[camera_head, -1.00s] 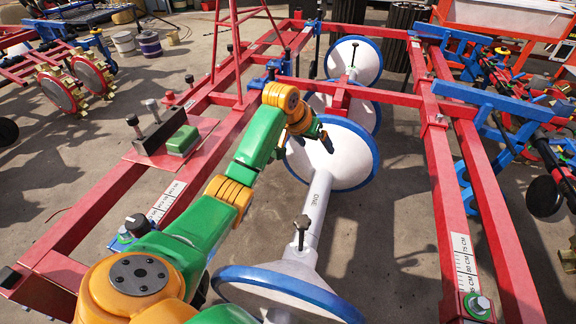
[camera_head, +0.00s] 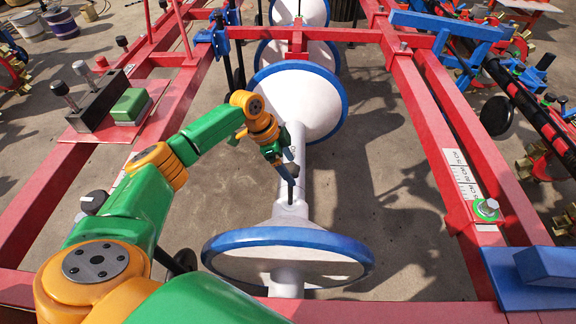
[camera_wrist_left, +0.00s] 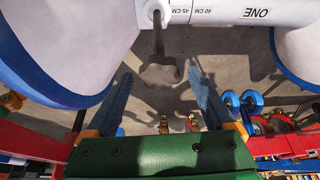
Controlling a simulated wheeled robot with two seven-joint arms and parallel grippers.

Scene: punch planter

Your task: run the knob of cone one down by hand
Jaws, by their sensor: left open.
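Cone one is a white double cone with blue rims; its near cone (camera_head: 285,262) and far cone (camera_head: 300,95) are joined by a white tube (camera_head: 299,205). The tube, marked ONE and with a centimetre scale, also shows in the left wrist view (camera_wrist_left: 225,12). The dark knob (camera_wrist_left: 163,71) stands on a stem from a collar on the tube; in the head view my gripper mostly hides it. My left gripper (camera_head: 289,170) is open over the tube. In the wrist view the knob appears between its two blue fingertips (camera_wrist_left: 160,68); contact cannot be told.
Red frame beams (camera_head: 425,120) run along both sides of the cones. A plate with a black block and green box (camera_head: 131,105) lies at the left. A blue bracket (camera_head: 530,275) is at the near right. Bare floor lies right of the tube.

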